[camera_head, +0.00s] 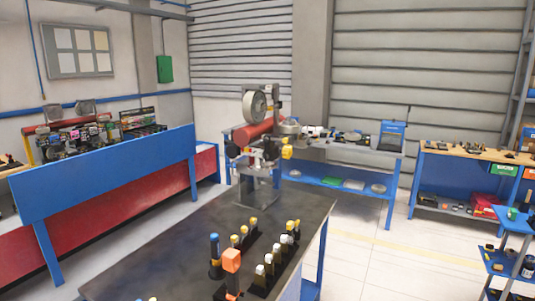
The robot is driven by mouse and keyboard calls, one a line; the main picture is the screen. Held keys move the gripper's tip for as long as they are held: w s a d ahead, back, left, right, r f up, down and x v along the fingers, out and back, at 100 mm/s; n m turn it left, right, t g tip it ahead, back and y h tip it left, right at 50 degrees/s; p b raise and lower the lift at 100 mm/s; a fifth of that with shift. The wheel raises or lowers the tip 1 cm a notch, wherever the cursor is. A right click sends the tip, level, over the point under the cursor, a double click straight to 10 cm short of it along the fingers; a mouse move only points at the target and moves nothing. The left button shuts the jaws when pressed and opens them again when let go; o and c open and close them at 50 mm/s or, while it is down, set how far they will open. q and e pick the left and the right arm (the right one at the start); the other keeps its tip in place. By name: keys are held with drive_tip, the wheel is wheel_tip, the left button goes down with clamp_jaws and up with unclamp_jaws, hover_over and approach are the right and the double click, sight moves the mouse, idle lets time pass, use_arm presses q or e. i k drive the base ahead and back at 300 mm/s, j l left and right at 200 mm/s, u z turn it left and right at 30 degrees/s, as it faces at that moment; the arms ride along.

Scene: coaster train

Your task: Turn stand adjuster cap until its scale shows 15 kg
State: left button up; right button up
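A stand (260,187) rises from the far end of the dark table. It carries a grey wheel (255,107), a red cylinder (247,133) and several dark fittings. A small yellow part (287,152) sits on the right side of this assembly. I cannot tell which part is the adjuster cap, and no scale can be read at this size. Neither of my grippers is in view.
On the dark table (180,240) stand an orange-topped tool (232,262), a blue-topped tool (214,250) and two racks of capped pieces (268,270). The table's left part is clear. A blue barrier (110,170) is at left, a workbench (470,152) at right.

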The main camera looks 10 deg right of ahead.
sight(286, 152)
drive_tip(key=u, duration=1.65)
drive_tip(key=l+u, duration=0.3)
drive_tip(key=k+l+u, duration=0.1)
drive_tip(key=l+u, duration=0.25)
drive_tip(key=k+l, duration=0.1)
drive_tip(key=l, duration=0.45)
drive_tip(key=k+l, duration=0.1)
drive_tip(key=l, duration=0.45)
drive_tip(key=k+l, duration=0.1)
drive_tip(key=l, duration=0.5)
drive_tip(key=k+l, duration=0.1)
drive_tip(key=l, duration=0.45)
drive_tip(key=k+l, duration=0.1)
drive_tip(key=l, duration=0.45)
drive_tip(key=k+l, duration=0.1)
drive_tip(key=l, duration=0.45)
